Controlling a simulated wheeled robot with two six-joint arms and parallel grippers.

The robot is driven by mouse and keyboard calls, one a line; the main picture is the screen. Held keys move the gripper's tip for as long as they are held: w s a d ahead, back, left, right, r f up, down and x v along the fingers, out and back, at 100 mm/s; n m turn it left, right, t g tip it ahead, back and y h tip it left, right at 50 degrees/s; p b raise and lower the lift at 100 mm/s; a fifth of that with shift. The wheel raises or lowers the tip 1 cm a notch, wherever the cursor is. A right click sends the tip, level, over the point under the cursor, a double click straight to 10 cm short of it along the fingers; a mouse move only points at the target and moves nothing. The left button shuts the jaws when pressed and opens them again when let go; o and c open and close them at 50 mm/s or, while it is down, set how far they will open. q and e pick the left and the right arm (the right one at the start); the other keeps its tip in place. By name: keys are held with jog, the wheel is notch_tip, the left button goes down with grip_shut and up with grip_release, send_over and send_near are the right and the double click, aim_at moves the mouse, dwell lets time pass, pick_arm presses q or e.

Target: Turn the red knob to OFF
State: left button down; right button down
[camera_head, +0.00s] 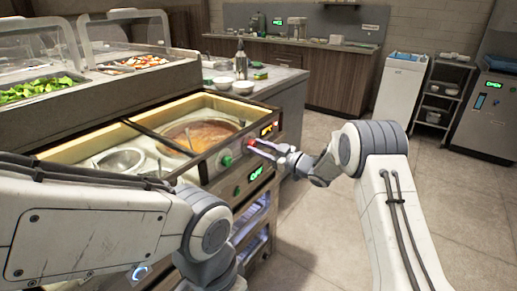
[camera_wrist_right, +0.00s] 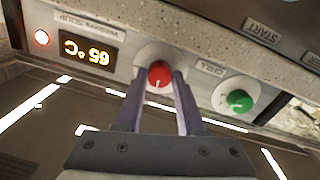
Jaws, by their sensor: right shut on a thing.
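The red knob (camera_wrist_right: 159,74) sits on a white round base on the counter's front panel. Its white mark points down in the right wrist view, which shows the panel upside down. My right gripper (camera_wrist_right: 158,80) is shut on the red knob, one finger on each side. In the head view the right gripper (camera_head: 262,147) reaches the panel from the right, and the red knob (camera_head: 250,142) shows at its tips. An orange display (camera_wrist_right: 87,53) beside the knob reads 65°C. My left arm is at the lower left; its gripper is out of view.
A green knob (camera_wrist_right: 238,100) is beside the red one. A soup well (camera_head: 200,134) and a metal bowl (camera_head: 120,160) are set in the counter. White bowls (camera_head: 243,87) stand behind. Floor at the right is clear.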

jog(key=shift+f+n+b, duration=0.2)
jog(key=shift+n+b, duration=0.4)
jog(key=shift+n+y+b, duration=0.3)
jog(key=shift+n+b, duration=7.1)
jog(key=shift+b, duration=0.2)
jog(key=shift+g, duration=0.3)
jog(key=shift+r, duration=0.1)
jog(key=c, duration=0.5)
grip_release()
jog(key=p+v, duration=0.1)
jog(key=v, duration=0.9)
jog(key=shift+s+d, duration=0.1)
jog(key=shift+d, duration=0.15)
